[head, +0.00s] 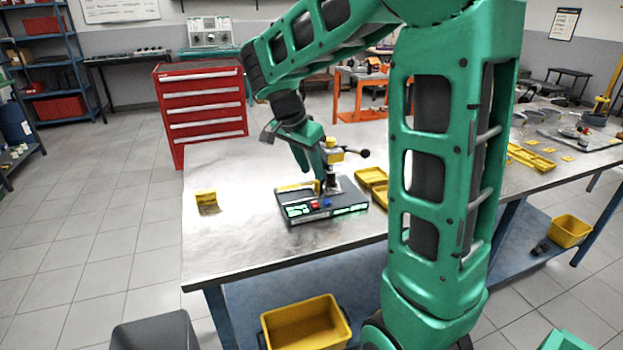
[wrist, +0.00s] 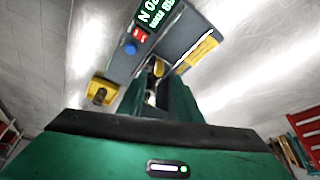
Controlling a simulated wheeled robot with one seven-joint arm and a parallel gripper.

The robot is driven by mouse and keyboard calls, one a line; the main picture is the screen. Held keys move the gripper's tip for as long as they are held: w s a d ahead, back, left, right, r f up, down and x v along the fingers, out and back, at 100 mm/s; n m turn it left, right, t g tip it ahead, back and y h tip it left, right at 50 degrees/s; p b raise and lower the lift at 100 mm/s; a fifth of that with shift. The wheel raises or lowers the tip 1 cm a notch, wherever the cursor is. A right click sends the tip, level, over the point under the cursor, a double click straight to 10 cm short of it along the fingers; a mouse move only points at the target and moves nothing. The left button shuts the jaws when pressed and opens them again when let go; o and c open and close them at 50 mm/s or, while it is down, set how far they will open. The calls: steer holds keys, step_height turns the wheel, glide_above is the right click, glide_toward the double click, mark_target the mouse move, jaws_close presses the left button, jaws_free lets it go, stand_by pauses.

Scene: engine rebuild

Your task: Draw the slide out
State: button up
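A dark grey bench instrument (head: 325,217) with lit green displays and red and blue buttons sits on the metal table. It carries a post with a yellow head (head: 333,156) and a black-knobbed lever (head: 363,153). A yellow strip (wrist: 199,54) lies along its top. I cannot pick out the slide for certain. My gripper (head: 318,178) points down at the instrument, beside the post. In the wrist view its green fingers (wrist: 160,92) reach toward the instrument, with a small yellow part (wrist: 158,67) just beyond the tips. Whether they touch or hold anything is not clear.
A small yellow block-like holder (head: 206,201) stands on the table left of the instrument. Yellow trays (head: 372,177) lie close on its right. The table's (head: 240,245) front left is clear. A red drawer cabinet (head: 203,105) stands behind.

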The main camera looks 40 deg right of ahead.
mark_target(315, 181)
steer(key=shift+x, duration=2.05)
jaws_close()
